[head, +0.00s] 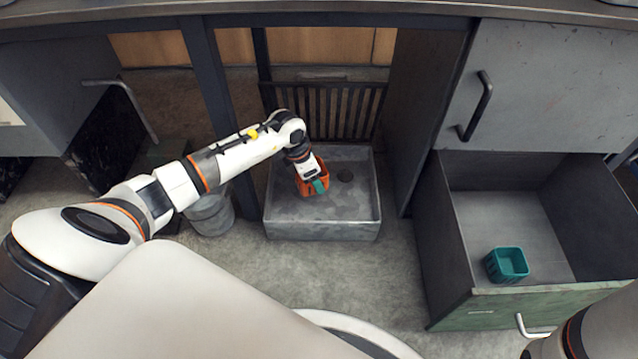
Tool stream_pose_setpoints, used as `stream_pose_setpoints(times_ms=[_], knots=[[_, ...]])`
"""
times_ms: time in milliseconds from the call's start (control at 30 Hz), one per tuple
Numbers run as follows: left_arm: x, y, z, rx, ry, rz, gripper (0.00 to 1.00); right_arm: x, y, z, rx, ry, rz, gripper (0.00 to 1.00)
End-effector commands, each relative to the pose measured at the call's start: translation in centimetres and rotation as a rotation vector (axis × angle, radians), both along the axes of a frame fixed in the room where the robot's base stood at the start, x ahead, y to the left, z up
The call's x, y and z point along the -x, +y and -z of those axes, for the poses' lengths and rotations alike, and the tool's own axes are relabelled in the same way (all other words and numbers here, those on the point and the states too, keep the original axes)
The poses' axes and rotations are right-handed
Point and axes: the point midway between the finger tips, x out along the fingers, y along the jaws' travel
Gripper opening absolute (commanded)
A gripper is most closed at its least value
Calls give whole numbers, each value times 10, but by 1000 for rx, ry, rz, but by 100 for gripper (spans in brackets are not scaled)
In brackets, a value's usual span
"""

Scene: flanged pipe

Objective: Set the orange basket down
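The small orange basket (314,192) is in the grey square basin (322,225) at the centre of the head view. I cannot tell whether it rests on the basin's floor or hangs just above it. My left gripper (311,178) points down at the basket, over its near side, and covers part of it. Its fingers are too small and hidden to show whether they are closed on the basket. A small teal patch shows at the basket's front. My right gripper is out of view; only part of my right arm shows at the lower right corner.
An open drawer (510,235) at the right holds a teal basket (507,265). A grey bucket (211,213) stands left of the basin. A slatted dark rack (335,110) is behind the basin. The basin floor right of the orange basket, around the drain (345,175), is clear.

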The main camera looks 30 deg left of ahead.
Motion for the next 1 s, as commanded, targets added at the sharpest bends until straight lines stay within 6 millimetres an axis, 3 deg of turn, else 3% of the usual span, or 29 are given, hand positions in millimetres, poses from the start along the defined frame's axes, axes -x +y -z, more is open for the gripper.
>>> stream_pose_setpoints(times_ms=[33, 100, 500, 933, 967, 1000], knots=[[0, 0, 19, 2, 1, 0, 45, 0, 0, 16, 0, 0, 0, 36], [0, -1, 33, 2, 0, 1, 45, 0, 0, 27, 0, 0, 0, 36], [0, -1, 80, 1, 1, 2, 45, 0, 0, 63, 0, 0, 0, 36], [0, 0, 84, 1, 0, 1, 45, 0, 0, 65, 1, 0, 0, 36], [0, 0, 84, 1, 0, 1, 71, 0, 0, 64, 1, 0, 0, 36], [0, 0, 83, 1, 0, 1, 78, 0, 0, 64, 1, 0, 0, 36]])
